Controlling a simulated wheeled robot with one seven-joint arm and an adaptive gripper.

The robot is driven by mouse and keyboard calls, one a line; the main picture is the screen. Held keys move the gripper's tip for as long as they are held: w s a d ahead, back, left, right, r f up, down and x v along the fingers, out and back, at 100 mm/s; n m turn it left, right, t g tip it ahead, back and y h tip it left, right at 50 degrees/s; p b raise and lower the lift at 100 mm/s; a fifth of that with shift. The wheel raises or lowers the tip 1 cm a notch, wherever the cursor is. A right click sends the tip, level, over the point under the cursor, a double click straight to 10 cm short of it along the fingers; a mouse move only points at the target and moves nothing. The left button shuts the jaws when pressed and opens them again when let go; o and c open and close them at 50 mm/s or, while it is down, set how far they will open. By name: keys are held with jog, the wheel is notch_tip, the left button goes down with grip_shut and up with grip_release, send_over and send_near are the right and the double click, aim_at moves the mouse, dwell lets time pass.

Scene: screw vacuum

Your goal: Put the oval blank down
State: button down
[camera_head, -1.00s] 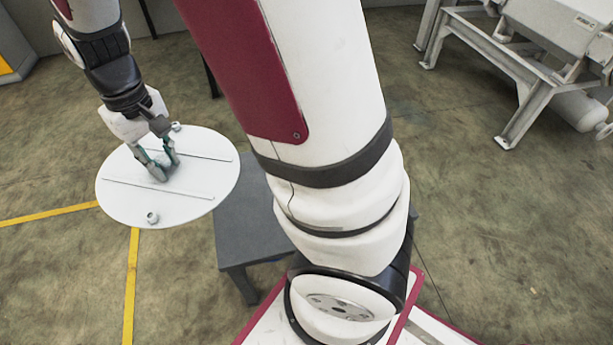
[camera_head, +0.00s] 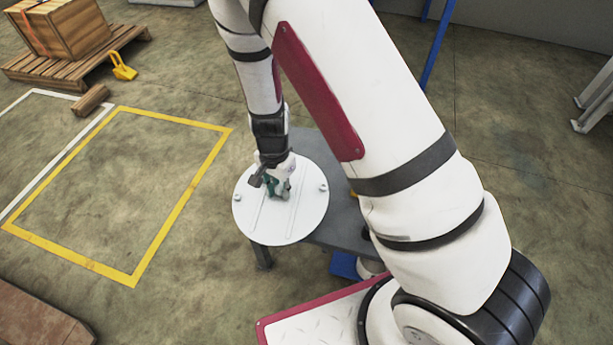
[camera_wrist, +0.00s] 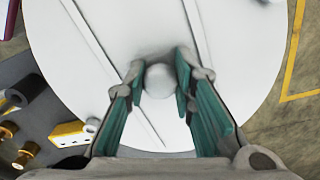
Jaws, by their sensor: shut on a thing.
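The oval blank (camera_head: 255,222) is a white, flat, rounded plate with two raised straight ribs, a round knob in the middle and small bosses near its rim. My gripper (camera_head: 280,193) is above its middle and shut on the central knob. In the wrist view both green-padded fingers of my gripper (camera_wrist: 160,82) press on the knob from either side, and the blank (camera_wrist: 105,75) fills most of the picture. In the head view the blank overlaps the left part of a grey table; whether it touches the top cannot be told.
The grey table (camera_head: 335,232) extends to the right of the blank, partly behind my arm. In the wrist view a yellow block (camera_wrist: 68,134) and several dark and brass-coloured fittings lie at the lower left. A yellow floor outline (camera_head: 185,122) lies left; a wooden crate (camera_head: 58,28) on a pallet stands far left.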

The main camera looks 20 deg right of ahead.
notch_tip(320, 180, down, 3)
jog(key=shift+s+r+m, duration=0.15)
jog(key=shift+r+m, duration=0.05)
jog(key=shift+m, duration=0.4)
jog(key=w+d+b, duration=0.1)
jog(key=w+d, duration=0.1)
jog(key=w, duration=0.2)
jog(key=w+d+f+b, duration=0.1)
jog(key=w+d, duration=0.2)
jog(key=w, duration=0.1)
jog(key=w+d+b, duration=0.1)
jog(key=w+d, duration=0.2)
jog(key=w, duration=0.2)
jog(key=shift+w+d+f, duration=0.1)
jog(key=shift+d+f, duration=0.15)
jog(key=shift+f, duration=0.05)
jog(key=shift+f+b, duration=0.9)
jog(key=shift+f, duration=0.85)
jog(key=c, duration=1.4)
grip_release()
jog(key=shift+f, duration=0.15)
jog(key=shift+o, duration=0.2)
